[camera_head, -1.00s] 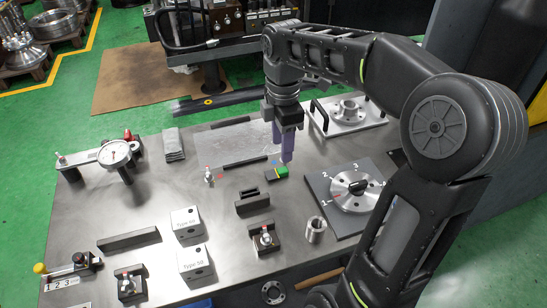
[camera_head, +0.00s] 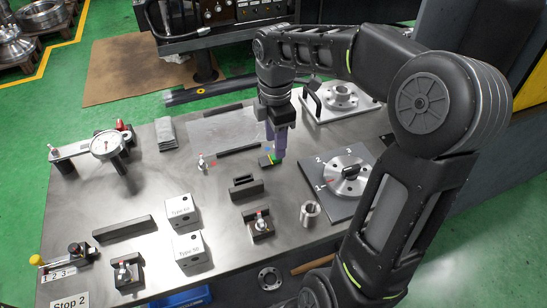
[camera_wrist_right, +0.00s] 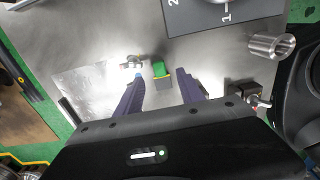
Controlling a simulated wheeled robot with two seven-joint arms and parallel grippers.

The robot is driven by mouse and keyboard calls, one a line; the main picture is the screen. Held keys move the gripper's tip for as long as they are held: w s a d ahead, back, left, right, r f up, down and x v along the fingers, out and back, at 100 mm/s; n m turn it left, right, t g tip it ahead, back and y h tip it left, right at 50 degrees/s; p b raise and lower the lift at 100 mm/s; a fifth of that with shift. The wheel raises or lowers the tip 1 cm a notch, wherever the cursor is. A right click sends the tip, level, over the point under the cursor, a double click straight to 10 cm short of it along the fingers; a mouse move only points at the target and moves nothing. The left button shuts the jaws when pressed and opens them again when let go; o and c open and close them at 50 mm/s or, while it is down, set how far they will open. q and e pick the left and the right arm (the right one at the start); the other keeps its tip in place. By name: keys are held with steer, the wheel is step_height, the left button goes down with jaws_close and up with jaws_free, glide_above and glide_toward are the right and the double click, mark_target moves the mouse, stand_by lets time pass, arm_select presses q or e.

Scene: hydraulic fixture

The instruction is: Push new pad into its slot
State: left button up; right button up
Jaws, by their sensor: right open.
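A small dark block with a green top and yellow edging (camera_head: 268,160), which may be the new pad, sits on the metal table. It also shows in the right wrist view (camera_wrist_right: 160,70), between and ahead of the fingertips. My right gripper (camera_head: 279,156) points down beside it, and its purple fingers cover part of it in the head view. In the wrist view the fingers (camera_wrist_right: 158,76) are spread with nothing between their tips. A dark slotted block (camera_head: 246,187) stands nearer the front; I cannot tell whether it is the pad's slot. My left gripper is out of view.
A round flange on a dark plate (camera_head: 346,178) lies to the right, with a metal ring (camera_head: 310,213) in front. Two white-labelled blocks (camera_head: 182,212) stand front left. A flat plate (camera_head: 225,130) lies behind.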

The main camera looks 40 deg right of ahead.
mark_target(270, 160)
step_height(270, 160, down, 4)
steer(key=shift+d+f, duration=0.1)
steer(key=shift+f, duration=0.1)
stand_by(0.5)
jaws_close()
stand_by(0.4)
